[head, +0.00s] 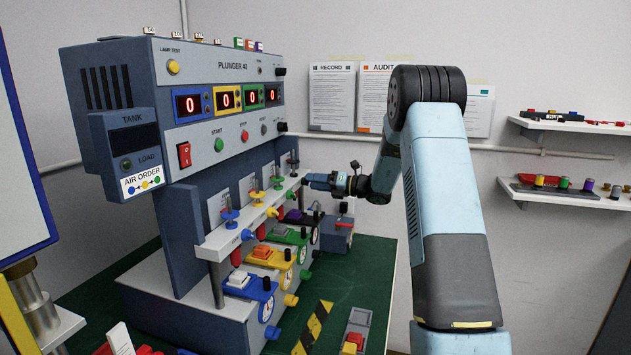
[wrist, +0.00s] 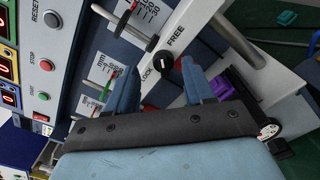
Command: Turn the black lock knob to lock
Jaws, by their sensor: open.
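The black lock knob (wrist: 163,64) shows in the wrist view on a pale panel, between a partly covered lock label and a "FREE" label. I cannot tell which label it points to. My gripper (wrist: 160,68) is open, with one blue-grey finger to each side of the knob in the picture; the gap between the jaws is empty. I cannot tell how far the fingertips are from the knob's face. In the head view my gripper (head: 312,181) is at the right end of the plunger machine (head: 220,75), and I cannot make out the knob there.
A metal rod (wrist: 237,38) stands close to the knob's right. Coloured plungers (head: 254,194) line the machine's front to the left of my gripper. A purple part (wrist: 221,87) lies beside the right finger.

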